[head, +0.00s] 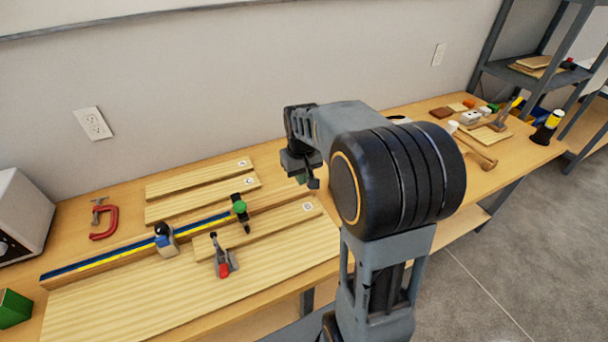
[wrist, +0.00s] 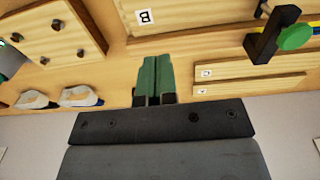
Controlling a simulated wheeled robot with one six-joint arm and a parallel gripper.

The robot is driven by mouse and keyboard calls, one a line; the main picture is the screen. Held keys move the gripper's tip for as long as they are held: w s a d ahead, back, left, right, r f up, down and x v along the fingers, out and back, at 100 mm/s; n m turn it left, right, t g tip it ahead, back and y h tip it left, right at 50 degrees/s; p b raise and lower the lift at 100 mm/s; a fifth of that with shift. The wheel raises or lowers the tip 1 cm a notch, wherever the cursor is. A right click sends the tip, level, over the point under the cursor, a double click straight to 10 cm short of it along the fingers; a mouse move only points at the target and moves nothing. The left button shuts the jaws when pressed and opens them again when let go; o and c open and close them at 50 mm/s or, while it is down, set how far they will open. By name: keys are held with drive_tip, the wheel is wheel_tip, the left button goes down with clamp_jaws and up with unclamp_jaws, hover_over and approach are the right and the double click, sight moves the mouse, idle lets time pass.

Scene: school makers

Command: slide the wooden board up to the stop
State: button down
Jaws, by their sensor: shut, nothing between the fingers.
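The wooden board (head: 270,228), labelled B in the wrist view (wrist: 180,16), lies along the front of the jig's fence. Its left end is near a stop with a blue knob (head: 165,240), with a small gap visible. A stop with a green knob (head: 240,207) has a dark arm over the fence; it also shows in the wrist view (wrist: 293,37). A toggle clamp with a red handle (head: 223,264) stands at the board's left part. My gripper (head: 312,182) is shut and empty, beyond the board's labelled right end. Its green fingertips show in the wrist view (wrist: 154,62), apart from the board.
Two more boards (head: 190,180) (head: 190,204) lie behind the fence. A mallet (head: 475,150) and small items crowd the bench's right end. My arm hides the bench middle.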

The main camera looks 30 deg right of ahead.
wheel_tip(320, 180, down, 3)
drive_tip(key=w+d, duration=0.3)
drive_tip(key=b, duration=0.7)
approach(291, 213)
drive_tip(key=shift+g, duration=0.4)
drive_tip(key=d+f, duration=0.2)
drive_tip(key=d, duration=0.1)
drive_tip(key=d+f, duration=0.2)
drive_tip(key=shift+w+d, duration=0.1)
drive_tip(key=shift+w, duration=0.3)
drive_tip(key=shift+f+b, duration=1.4)
drive_tip(key=shift+f, duration=0.55)
drive_tip(key=shift+a, duration=2.4)
drive_tip(key=shift+r+p, duration=0.15)
drive_tip(key=shift+p, duration=0.15)
wheel_tip(291, 213, up, 7)
drive_tip(key=p, duration=0.5)
drive_tip(key=shift+p, duration=0.35)
